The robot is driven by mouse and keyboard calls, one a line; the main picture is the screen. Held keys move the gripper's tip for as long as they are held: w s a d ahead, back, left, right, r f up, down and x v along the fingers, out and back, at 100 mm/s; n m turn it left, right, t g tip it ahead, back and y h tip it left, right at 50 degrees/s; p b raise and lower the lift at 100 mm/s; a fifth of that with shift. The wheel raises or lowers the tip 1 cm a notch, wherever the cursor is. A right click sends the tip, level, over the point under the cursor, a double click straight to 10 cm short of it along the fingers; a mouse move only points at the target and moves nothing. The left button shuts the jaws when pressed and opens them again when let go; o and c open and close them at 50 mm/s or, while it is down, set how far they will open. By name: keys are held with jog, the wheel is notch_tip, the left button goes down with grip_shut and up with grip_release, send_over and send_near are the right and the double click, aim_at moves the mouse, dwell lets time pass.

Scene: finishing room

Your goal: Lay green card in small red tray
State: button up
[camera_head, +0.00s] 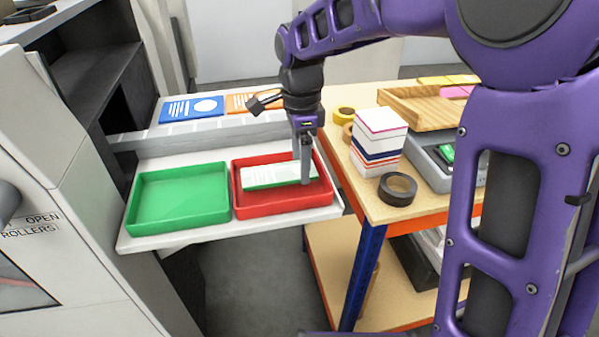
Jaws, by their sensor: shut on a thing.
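The green card (270,177), with a white printed part, is in the small red tray (284,210), within its walls. I cannot tell whether it touches the tray floor. My gripper (304,178) reaches down from above into the red tray and is shut on the right end of the green card. The fingers hide that end of the card.
A green tray (178,224) stands empty left of the red one on a white shelf (200,239). Blue (192,109) and orange (240,103) cards lie behind.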

jog(key=shift+f, duration=1.25)
jog(key=shift+f, duration=0.1)
jog(key=shift+f+b, duration=0.15)
jog(key=shift+b, duration=0.15)
jog(key=o, duration=1.3)
jog(key=shift+c, duration=0.2)
jog(key=shift+r, duration=0.2)
notch_tip(320, 180, up, 12)
jog(key=p, duration=0.2)
jog(key=shift+p, duration=0.3)
